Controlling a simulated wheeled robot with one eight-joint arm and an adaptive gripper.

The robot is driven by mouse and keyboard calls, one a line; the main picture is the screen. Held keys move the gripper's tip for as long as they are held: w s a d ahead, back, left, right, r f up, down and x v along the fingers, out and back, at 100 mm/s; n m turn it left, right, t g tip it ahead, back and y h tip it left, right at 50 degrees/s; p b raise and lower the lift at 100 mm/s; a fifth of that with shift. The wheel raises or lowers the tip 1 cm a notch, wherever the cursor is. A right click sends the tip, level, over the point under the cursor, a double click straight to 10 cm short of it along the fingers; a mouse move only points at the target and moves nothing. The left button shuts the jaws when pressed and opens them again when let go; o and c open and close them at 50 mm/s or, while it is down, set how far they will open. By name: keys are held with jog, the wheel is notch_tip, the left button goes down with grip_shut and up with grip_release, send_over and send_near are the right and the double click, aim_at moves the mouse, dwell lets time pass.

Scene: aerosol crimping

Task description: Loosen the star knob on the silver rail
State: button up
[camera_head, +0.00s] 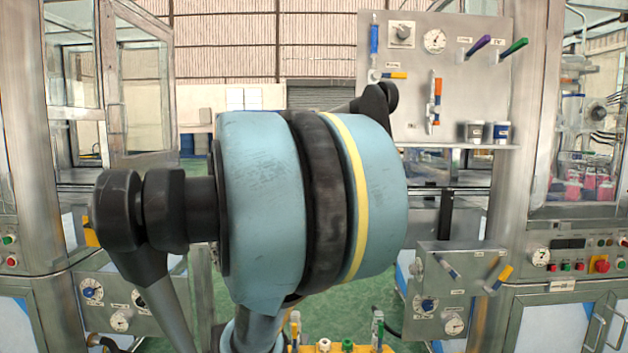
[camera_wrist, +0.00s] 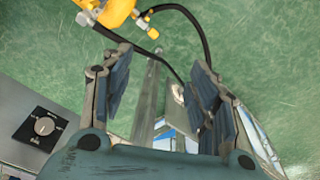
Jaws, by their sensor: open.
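My gripper (camera_wrist: 160,62) is open in the wrist view, its two dark pads wide apart with nothing held between them. A long grey metal bar (camera_wrist: 147,95) shows beyond the gap between the fingers; I cannot tell whether it is the silver rail. A small pale metal part (camera_wrist: 178,93) shows beside the right finger, partly covered by it. I cannot make out a star knob in either view. In the head view my large blue arm joint fills the middle, and my gripper's fingers cannot be seen there.
A grey panel (camera_head: 455,40) with a gauge and coloured levers stands at the back right. Control boxes (camera_head: 460,300) flank the right machine. A yellow fixture (camera_wrist: 105,12) with a black hose (camera_wrist: 203,30) lies beyond my fingers. A dial box (camera_wrist: 42,127) is at left. Green floor shows around.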

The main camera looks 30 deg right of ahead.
jog(key=w+d+r, duration=0.5)
jog(key=d+r, duration=0.3)
jog(key=r, duration=0.1)
jog(key=w+d+r+m+g, duration=0.1)
jog(key=w+d+r, duration=0.4)
jog(key=d+r, duration=0.4)
jog(key=w+d+r, duration=0.5)
jog(key=d+r, duration=0.2)
jog(key=r, duration=0.3)
jog(key=d+r, duration=0.5)
jog(key=d, duration=0.7)
jog(key=shift+m+g, duration=0.4)
notch_tip(320, 180, down, 16)
jog(key=shift+s+f, duration=0.15)
jog(key=shift+f, duration=0.05)
jog(key=c, duration=1.1)
